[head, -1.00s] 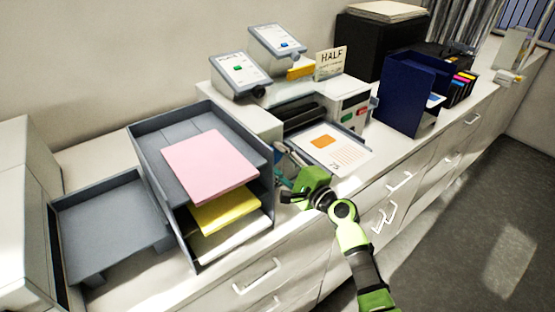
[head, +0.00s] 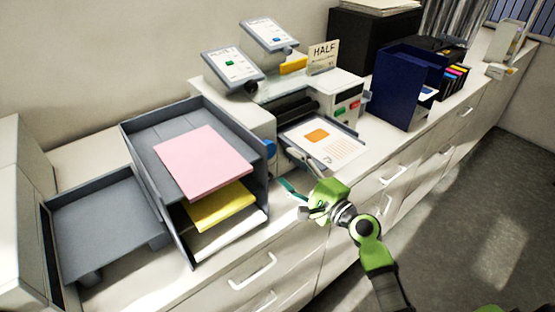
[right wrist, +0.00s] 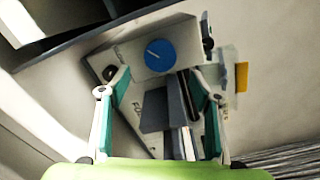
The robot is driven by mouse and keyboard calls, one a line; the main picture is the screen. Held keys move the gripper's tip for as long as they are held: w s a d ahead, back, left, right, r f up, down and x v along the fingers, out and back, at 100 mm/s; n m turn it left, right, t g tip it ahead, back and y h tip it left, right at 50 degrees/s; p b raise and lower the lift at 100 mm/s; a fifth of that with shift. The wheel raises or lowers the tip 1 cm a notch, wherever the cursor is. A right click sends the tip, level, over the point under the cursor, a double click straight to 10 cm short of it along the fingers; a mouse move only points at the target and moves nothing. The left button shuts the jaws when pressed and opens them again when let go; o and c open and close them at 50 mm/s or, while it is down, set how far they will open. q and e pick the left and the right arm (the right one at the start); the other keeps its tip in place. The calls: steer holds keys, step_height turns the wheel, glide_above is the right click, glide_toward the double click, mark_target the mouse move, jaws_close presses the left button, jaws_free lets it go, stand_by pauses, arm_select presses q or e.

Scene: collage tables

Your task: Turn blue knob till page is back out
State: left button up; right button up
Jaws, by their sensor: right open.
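The blue knob (head: 269,148) is on the left side of the white machine (head: 255,118), partly hidden by the grey paper rack. In the right wrist view the round blue knob (right wrist: 160,55) shows face-on with a pale line across it. A page (head: 326,141) with an orange block and printed lines lies on the machine's front tray. My right gripper (head: 288,173) is open and empty, in front of the knob and apart from it. In the right wrist view its teal fingers (right wrist: 158,88) are spread below the knob. My left gripper is not in view.
The paper rack (head: 228,140) with pink and yellow sheets stands close to the knob's left. A grey tray (head: 105,225) is farther left. A dark blue holder (head: 400,90) stands right of the machine. Drawer handles (head: 255,272) stick out along the counter front.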

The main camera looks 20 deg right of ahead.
steer(key=shift+v, duration=2)
steer(key=shift+a, duration=0.15)
